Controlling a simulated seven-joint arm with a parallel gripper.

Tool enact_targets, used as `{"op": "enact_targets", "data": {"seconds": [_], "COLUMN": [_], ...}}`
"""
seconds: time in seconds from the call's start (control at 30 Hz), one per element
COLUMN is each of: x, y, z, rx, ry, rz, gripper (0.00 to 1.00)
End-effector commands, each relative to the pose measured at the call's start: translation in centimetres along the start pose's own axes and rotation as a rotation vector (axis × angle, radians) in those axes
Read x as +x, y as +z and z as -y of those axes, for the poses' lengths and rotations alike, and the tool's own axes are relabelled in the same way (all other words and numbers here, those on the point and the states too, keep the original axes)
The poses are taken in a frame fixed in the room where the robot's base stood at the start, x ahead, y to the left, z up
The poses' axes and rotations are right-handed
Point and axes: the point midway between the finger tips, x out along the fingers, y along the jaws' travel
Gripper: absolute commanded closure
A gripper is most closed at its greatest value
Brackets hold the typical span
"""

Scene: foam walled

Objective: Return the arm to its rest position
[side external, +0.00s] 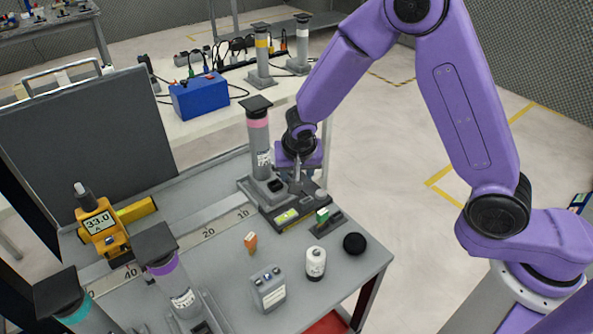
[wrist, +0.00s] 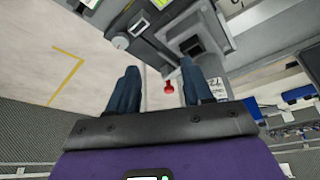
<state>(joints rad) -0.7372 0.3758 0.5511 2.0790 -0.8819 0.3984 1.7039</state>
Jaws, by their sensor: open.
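A small red knob (wrist: 168,88) shows in the gap between the fingers. I cannot tell whether the fingers touch the instrument. My arm reaches over from the right.
A black panel (side external: 85,140) stands at left. Open floor (side external: 380,130) lies behind my arm.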

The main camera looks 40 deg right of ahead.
Motion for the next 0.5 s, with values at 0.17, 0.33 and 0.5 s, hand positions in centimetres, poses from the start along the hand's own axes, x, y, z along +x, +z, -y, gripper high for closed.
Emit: {"op": "enact_targets", "data": {"seconds": [0.17,0.33,0.5], "x": [-0.1,-1.2,-3.2], "y": [-0.1,-0.3,-0.3], "z": [0.0,-0.1,-0.5], "rx": [-0.008,-0.078,-0.208], "ry": [-0.001,-0.004,-0.011], "rz": [0.0,0.0,0.007], "gripper": [0.5,0.5,0.5]}}
